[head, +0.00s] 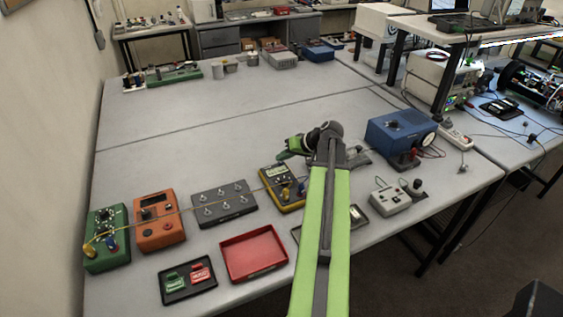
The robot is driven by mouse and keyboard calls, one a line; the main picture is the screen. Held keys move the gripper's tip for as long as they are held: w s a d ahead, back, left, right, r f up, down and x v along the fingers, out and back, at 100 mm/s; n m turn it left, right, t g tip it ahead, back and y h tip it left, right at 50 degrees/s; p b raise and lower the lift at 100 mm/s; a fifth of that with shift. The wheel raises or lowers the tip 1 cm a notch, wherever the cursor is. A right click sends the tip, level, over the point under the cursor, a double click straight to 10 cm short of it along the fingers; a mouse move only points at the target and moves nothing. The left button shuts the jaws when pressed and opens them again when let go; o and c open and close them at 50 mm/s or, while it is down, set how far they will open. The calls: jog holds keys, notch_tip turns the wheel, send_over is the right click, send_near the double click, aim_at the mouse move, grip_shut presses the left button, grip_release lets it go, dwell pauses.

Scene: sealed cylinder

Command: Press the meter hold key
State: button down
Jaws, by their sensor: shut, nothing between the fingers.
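The yellow meter (268,178) lies on the grey bench near the middle, with a dark face and a small display at its upper end. Yellow and blue plugs show at its lower right. Its hold key is too small to pick out. My green gripper (283,155) is shut and empty, just beyond the meter's upper end in the picture. I cannot tell how high it is above the bench or whether it touches the meter. My arm passes to the right of the meter and hides part of the bench.
Left of the meter stand a grey switch box (224,203), an orange box (159,221) and a green box (107,240). A red tray (254,254) and black tray (176,293) lie in front. A blue box (397,138) stands right.

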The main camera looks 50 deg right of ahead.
jog(key=shift+r, duration=0.5)
notch_tip(320, 180, up, 5)
jog(key=p, duration=0.5)
jog(key=shift+p, duration=0.3)
jog(key=shift+f, duration=0.1)
